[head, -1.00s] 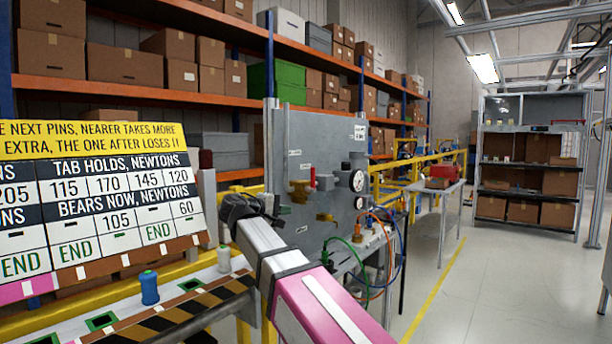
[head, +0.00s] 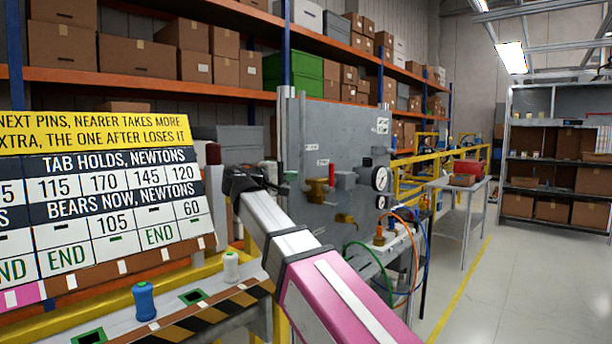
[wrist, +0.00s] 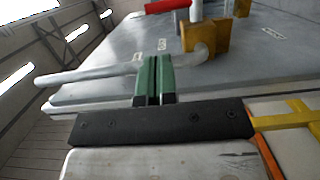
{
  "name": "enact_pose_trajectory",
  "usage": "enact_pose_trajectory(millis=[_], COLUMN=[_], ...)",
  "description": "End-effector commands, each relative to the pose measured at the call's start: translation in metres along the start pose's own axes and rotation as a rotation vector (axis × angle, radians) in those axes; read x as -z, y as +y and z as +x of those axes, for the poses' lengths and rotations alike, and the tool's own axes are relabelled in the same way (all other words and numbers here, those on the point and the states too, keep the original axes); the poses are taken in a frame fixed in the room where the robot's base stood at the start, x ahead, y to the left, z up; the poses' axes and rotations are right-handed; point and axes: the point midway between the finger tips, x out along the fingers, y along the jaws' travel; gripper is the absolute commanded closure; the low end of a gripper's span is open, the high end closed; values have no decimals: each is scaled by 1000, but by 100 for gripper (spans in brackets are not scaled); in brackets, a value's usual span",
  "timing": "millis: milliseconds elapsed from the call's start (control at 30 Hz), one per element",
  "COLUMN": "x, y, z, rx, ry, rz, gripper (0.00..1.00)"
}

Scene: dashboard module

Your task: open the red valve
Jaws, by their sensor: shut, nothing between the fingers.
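The grey panel (head: 350,140) stands upright in the middle of the head view. The red valve handle (head: 332,174) stands up at a brass valve body (head: 318,190) on its face. In the wrist view, a red handle (wrist: 166,5) shows at the top edge, beside a brass fitting (wrist: 204,36). A pale bent rod (wrist: 95,73) runs left from that fitting, passing behind my fingers. My gripper (wrist: 154,75) has green fingers, shut together and empty. They are apart from the red handle. I cannot tell whether they touch the rod. The fingers are not clearly visible in the head view.
Gauges (head: 380,179) and hoses (head: 416,250) are at the panel's right. A signboard (head: 95,230) and a bench with a blue spool (head: 144,301) and white spool (head: 231,266) are at left. A side table (head: 455,186) stands farther right. The right-hand floor is clear.

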Motion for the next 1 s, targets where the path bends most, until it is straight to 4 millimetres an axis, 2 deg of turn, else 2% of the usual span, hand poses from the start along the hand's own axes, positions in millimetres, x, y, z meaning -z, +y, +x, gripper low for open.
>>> enact_pose_trajectory(millis=[600, 800, 1000], x=[0, 0, 0], y=[0, 0, 0], z=[103, 124, 131], rx=[0, 0, 0], ry=[-2, 0, 1], rz=[0, 0, 0], gripper=[100, 100, 100])
